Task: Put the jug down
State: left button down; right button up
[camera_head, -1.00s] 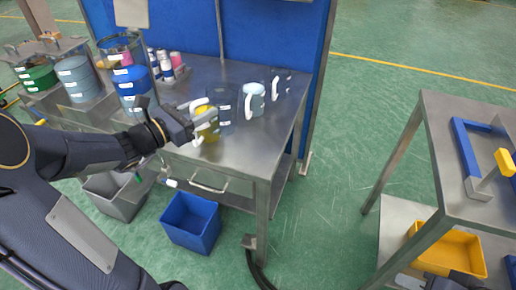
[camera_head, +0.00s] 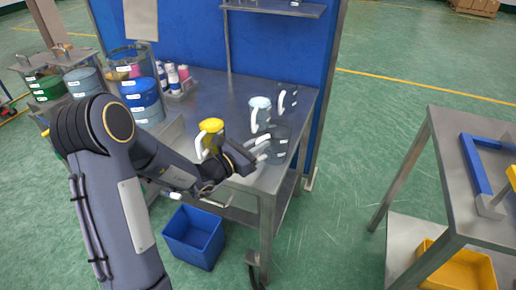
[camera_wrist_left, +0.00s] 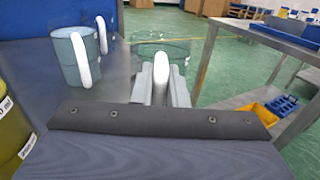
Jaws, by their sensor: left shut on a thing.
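My left gripper (camera_head: 262,152) is shut on the white handle (camera_wrist_left: 160,78) of a clear, empty-looking jug (camera_head: 279,146). The jug is upright over the front right part of the steel workbench (camera_head: 222,88). I cannot tell whether its base touches the bench. In the left wrist view the clear jug (camera_wrist_left: 175,50) is just beyond the fingers, its lower part hidden by them. My right gripper is not in view.
A jug of yellow liquid (camera_head: 210,132) stands left of the gripper. A light blue jug (camera_head: 260,112) and a dark clear jug (camera_head: 288,98) stand behind the held one. A blue bin (camera_head: 192,238) is on the floor. The bench's right edge is close.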

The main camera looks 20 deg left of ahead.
pick_arm(q)
jog(key=shift+s+f, duration=0.15)
jog(key=shift+f, duration=0.5)
jog(key=c, duration=1.8)
grip_release()
jog(key=shift+f, duration=0.1)
jog(key=o, duration=1.7)
jog(key=shift+r, duration=0.2)
jog(key=shift+c, duration=0.2)
